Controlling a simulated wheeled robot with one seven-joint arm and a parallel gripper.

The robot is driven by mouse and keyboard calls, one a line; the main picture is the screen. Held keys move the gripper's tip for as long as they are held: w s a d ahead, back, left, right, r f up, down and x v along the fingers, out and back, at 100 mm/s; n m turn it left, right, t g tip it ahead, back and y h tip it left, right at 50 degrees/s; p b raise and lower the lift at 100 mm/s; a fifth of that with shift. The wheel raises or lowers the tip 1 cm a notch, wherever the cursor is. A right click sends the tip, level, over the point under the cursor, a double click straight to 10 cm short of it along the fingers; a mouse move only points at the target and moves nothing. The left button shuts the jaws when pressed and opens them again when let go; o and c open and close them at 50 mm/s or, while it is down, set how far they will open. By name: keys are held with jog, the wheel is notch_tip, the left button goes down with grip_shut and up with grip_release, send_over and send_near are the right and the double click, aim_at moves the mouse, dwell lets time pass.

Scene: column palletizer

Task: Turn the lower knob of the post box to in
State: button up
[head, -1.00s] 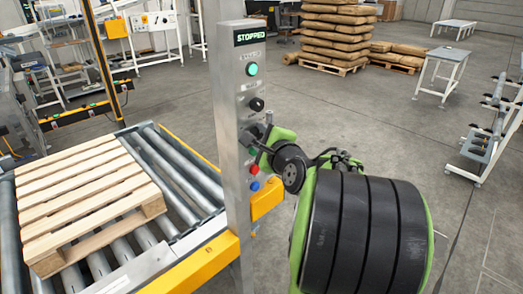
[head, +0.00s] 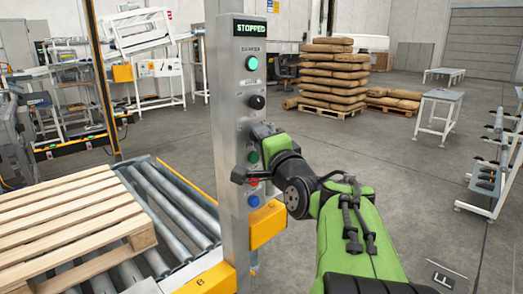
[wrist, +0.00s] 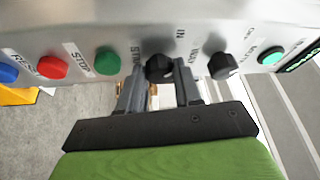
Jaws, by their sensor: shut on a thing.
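The post box (head: 233,130) is a grey metal post with a display reading STOPPED. In the wrist view the lower knob (wrist: 158,67) is black and sits between the two fingers of my gripper (wrist: 160,78), which is shut on it. The word IN stands beside this knob. The upper black knob (wrist: 222,66) lies just right of the fingers, and it also shows in the head view (head: 256,102). In the head view my gripper (head: 250,150) is at the post and hides the lower knob. Its exact pointer direction is hard to read.
Green (wrist: 107,60), red (wrist: 53,67) and blue (wrist: 8,72) buttons line up on one side of the lower knob. A lit green button (head: 252,64) is near the display. A roller conveyor (head: 170,210) with a wooden pallet (head: 70,228) stands left.

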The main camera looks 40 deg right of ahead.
dwell(0.5)
jog(key=o, duration=1)
jog(key=shift+o, duration=0.2)
jog(key=b+v, duration=0.1)
jog(key=v, duration=1.4)
jog(key=shift+s, duration=0.35)
jog(key=shift+a, duration=0.1)
